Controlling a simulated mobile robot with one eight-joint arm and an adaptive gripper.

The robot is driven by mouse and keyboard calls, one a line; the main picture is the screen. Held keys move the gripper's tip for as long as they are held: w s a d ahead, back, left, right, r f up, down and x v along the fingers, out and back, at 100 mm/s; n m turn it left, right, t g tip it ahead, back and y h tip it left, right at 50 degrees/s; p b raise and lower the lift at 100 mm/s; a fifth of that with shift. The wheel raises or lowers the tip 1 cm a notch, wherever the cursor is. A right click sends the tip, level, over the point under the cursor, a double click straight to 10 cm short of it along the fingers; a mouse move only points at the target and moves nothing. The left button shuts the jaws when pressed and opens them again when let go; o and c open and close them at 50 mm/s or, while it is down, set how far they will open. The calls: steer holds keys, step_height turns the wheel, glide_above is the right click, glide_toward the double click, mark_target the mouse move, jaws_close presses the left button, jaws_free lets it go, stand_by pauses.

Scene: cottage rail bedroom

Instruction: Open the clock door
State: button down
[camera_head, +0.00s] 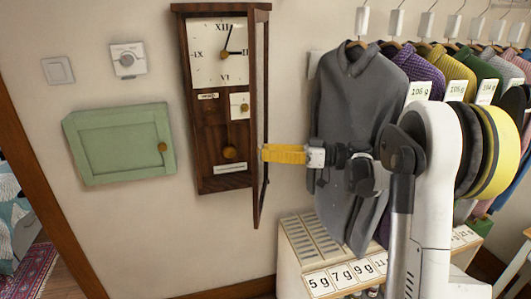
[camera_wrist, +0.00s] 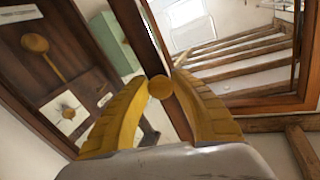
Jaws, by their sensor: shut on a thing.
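A dark wooden wall clock (camera_head: 207,130) hangs on the wall, with a white dial and a brass pendulum (camera_head: 230,153) inside. Its framed clock door (camera_head: 266,80) stands swung out from the right side of the case, seen nearly edge-on. My gripper (camera_head: 264,154), with yellow fingers, is at the door's edge. In the wrist view the fingers close around the round brass door knob (camera_wrist: 160,87). The door frame (camera_wrist: 265,108) shows to the right of the knob, and the case interior with the pendulum (camera_wrist: 35,43) is at the left.
A green wall cabinet (camera_head: 121,143) with a brass knob, a dial thermostat (camera_head: 127,59) and a switch (camera_head: 58,70) are on the wall at left. The wall below the clock is clear.

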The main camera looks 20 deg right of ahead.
steer(key=c, duration=1.1)
jaws_free()
steer(key=shift+o, duration=0.2)
step_height(320, 180, up, 10)
steer(key=shift+r, duration=0.1)
